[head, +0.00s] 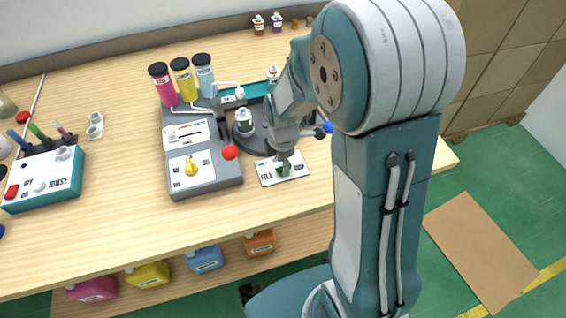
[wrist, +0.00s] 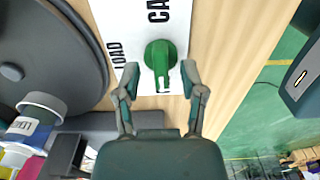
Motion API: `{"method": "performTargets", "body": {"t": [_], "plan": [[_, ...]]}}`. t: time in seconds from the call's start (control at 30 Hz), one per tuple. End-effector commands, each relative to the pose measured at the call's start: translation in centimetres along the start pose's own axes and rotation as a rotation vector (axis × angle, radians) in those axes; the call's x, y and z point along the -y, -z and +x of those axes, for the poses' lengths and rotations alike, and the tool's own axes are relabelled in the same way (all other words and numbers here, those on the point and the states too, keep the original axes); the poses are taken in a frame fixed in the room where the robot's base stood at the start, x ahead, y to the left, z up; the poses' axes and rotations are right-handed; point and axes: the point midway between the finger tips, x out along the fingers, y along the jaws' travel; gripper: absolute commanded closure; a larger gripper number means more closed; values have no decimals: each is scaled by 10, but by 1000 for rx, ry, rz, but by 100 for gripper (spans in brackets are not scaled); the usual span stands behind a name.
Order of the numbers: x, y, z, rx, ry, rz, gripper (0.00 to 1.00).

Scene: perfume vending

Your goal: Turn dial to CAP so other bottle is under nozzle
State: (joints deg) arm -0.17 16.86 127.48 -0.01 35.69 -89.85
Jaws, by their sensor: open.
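The green dial (wrist: 160,56) stands on a white label plate (wrist: 120,22) reading LOAD and CAP in the wrist view. Its raised grip runs down the picture toward my gripper. In the head view the plate (head: 267,176) shows FILL, and my gripper (head: 283,155) is over it. My gripper (wrist: 157,76) is open, with one finger on each side of the dial's lower part; contact is unclear. A white-capped bottle (head: 243,121) stands on the dark turntable (head: 256,144). The turntable (wrist: 60,50) and a labelled bottle (wrist: 38,118) also show in the wrist view. My arm hides part of the turntable.
A grey dispenser (head: 206,183) with a red ball knob (head: 230,153) and a yellow dial (head: 190,167) stands left of the plate. Pink, yellow and blue canisters (head: 182,80) rise behind it. A teal rinse box (head: 62,187) is farther left. The front wood is clear.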

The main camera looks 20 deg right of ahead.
Motion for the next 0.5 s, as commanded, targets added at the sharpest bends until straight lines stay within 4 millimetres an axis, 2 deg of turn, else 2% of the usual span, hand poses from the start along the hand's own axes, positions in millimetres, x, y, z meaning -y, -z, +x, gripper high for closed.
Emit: {"method": "performTargets", "body": {"t": [0.3, 0.33, 0.43, 0.5], "plan": [[0, 0, 5, 0, 0, 0, 47], [0, 0, 5, 0, 0, 0, 52], [0, 0, 4, 0, 0, 0, 96], [0, 0, 4, 0, -1, 0, 100]]}}
